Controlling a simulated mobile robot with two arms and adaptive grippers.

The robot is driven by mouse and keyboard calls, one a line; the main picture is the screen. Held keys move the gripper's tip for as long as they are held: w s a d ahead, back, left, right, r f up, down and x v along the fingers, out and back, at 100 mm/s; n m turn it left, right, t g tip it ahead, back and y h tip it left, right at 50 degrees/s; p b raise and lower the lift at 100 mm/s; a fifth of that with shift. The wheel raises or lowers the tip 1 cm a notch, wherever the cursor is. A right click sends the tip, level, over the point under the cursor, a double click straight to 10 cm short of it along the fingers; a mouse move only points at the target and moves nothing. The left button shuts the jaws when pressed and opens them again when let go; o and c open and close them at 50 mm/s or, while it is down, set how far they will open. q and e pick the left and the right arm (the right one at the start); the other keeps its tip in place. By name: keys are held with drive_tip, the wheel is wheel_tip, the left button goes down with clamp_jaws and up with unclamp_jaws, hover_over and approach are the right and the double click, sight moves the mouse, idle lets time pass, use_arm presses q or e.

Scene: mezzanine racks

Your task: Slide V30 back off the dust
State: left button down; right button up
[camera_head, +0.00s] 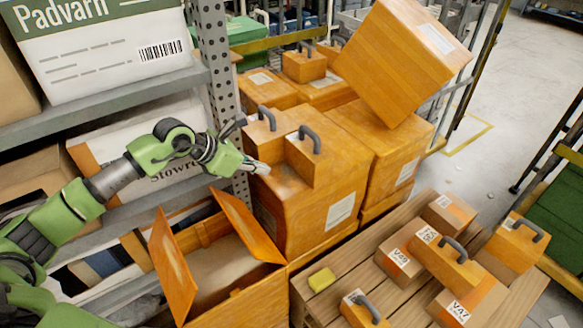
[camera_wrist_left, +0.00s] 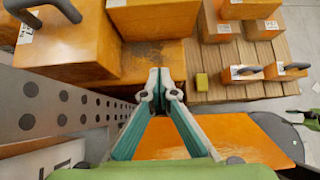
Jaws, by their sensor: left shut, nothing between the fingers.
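Two orange handled blocks stand on a large orange crate (camera_head: 325,205): a front one (camera_head: 315,160) and one behind it to the left (camera_head: 258,125). I cannot read V30 on either; their labels are hidden or too small. In the left wrist view a handled block (camera_wrist_left: 65,38) and a second block (camera_wrist_left: 155,20) stand on the crate. A darker brownish patch, which looks like dust, lies on the crate top (camera_wrist_left: 150,55) before the second block. My left gripper (camera_head: 262,169) is shut and empty at the crate's near left edge, just short of the front block. My right gripper is out of view.
A perforated rack post (camera_head: 215,60) stands close left of the gripper. An open orange box (camera_head: 215,270) is below it. A wooden pallet (camera_head: 310,300) holds a yellow sponge (camera_head: 322,280) and several boxes. A tilted orange box (camera_head: 400,60) leans behind.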

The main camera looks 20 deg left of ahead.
sight(300, 172)
use_arm(q)
drive_tip(key=p+x, duration=0.1)
drive_tip(key=x, duration=0.6)
drive_tip(key=shift+w+d+f, duration=0.1)
drive_tip(key=shift+w+d, duration=0.1)
drive_tip(key=shift+w, duration=0.05)
drive_tip(key=shift+w+d+p, duration=0.45)
drive_tip(key=shift+w+d, duration=0.35)
drive_tip(key=shift+w, duration=0.15)
drive_tip(key=shift+w+d+f, duration=0.15)
drive_tip(key=shift+w+d, duration=0.25)
drive_tip(key=shift+w, duration=0.2)
